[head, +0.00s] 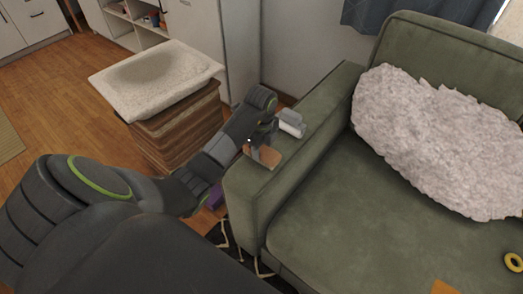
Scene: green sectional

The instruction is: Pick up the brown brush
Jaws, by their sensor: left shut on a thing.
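The brown brush (263,157) appears as a small flat brown piece at the top of the green sofa's left armrest. My left gripper (262,146) reaches in from the left over this armrest and is shut on the brush. The dark wrist and fingers hide part of the brush. I cannot tell whether the brush still touches the armrest. My right gripper is not in view.
The green sofa (340,200) fills the right side, with a fluffy pale cushion (440,140) on it. A small white-grey object (291,122) is beside the gripper. A yellow ring (513,262) lies on the seat.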

